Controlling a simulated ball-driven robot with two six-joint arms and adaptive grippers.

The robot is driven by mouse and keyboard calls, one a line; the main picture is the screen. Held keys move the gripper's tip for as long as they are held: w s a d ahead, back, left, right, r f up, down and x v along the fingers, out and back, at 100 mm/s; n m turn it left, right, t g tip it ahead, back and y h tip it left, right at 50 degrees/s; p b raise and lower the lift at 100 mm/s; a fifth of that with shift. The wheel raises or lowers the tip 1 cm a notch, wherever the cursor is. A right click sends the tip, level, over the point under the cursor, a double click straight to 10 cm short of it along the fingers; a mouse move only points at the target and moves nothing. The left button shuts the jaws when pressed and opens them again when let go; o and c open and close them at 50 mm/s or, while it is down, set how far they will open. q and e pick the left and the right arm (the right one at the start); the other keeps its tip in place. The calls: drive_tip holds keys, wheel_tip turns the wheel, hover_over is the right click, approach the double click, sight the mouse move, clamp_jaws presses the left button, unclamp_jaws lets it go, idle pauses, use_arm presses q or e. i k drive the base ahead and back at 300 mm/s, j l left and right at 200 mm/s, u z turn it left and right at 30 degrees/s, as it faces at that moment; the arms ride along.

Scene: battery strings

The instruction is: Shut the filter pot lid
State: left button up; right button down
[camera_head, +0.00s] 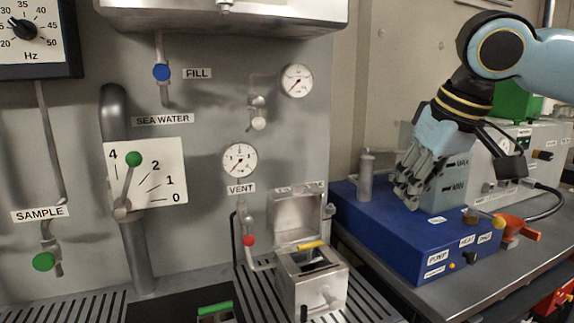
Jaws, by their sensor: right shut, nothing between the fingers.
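The filter pot (312,283) is a small square metal box at the bottom centre, with its top open. Its lid (297,233) stands raised, nearly upright, along the back edge of the pot. A yellow bar (313,244) lies across the mouth, and the inside looks dark. My right gripper (411,197) comes in from the upper right. It is shut and empty, over the blue unit, to the right of the lid and apart from it. My left gripper is not in view.
The blue unit (385,232) with a grey tank and a metal post (366,175) stands right of the pot. A vent pipe with a red knob (248,240) is close on the left. A green handle (215,308) sits at the bottom edge.

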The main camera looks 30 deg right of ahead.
sight(294, 213)
drive_tip(key=i, duration=1)
